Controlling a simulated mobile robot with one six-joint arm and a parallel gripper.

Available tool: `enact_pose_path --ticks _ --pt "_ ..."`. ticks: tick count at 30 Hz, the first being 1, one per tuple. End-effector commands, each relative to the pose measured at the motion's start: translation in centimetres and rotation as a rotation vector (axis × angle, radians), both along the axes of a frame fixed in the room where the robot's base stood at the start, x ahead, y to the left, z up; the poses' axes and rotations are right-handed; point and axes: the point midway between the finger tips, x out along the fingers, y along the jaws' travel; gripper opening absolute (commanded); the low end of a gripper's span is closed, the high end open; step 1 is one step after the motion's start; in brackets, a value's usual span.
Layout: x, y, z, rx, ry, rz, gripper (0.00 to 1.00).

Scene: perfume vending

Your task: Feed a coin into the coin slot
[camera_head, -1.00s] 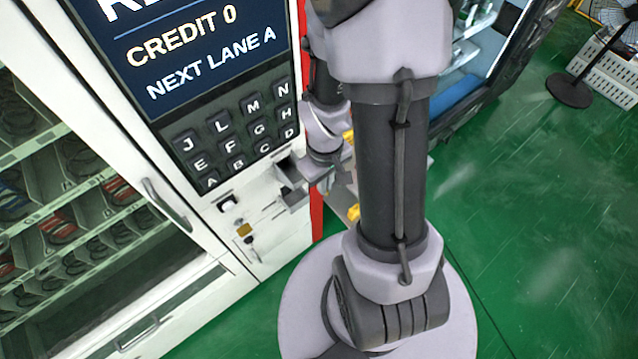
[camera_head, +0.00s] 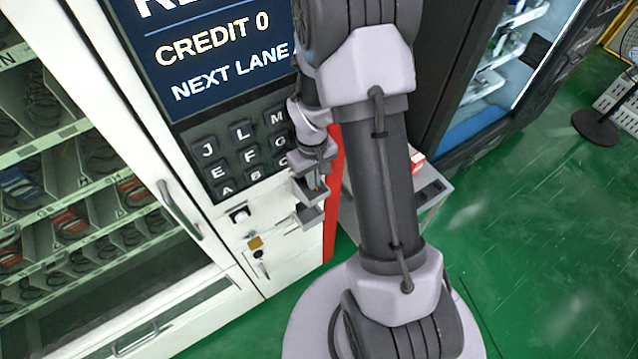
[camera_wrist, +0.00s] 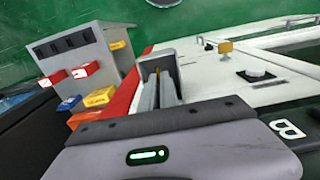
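The machine's white front panel has a small gold plate (camera_head: 255,243) with a dark lock below it, and a black-framed white fitting (camera_head: 238,214) above; which one is the coin slot is too small to tell. In the wrist view the gold plate (camera_wrist: 225,47) and the round white fitting (camera_wrist: 258,74) are right of my fingers. My gripper (camera_head: 310,200) is in front of the panel's right edge, right of and above the gold plate, apart from it. Its fingers (camera_wrist: 164,82) look close together in the wrist view, with a thin gold-brown edge between them, apparently a coin; its face is hidden.
A keypad (camera_head: 240,155) and a screen (camera_head: 215,50) reading CREDIT 0 are above the fittings. A grey box (camera_wrist: 78,52) with red, yellow and blue parts stands beside the machine's red side strip (camera_head: 333,200). A door handle (camera_head: 180,210) protrudes at the left.

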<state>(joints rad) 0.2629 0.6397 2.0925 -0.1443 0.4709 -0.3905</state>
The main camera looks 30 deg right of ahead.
Motion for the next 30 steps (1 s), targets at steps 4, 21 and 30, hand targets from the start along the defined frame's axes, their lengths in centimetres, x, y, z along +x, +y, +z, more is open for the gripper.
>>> enact_pose_path --ticks 4,21,30 --pt "0.4 0.0 -0.4 0.0 0.0 0.0 0.0" --pt "0.4 0.0 -0.3 0.0 0.0 0.0 0.3" --pt "0.5 0.0 2.6 -0.001 -0.004 0.0 0.3"
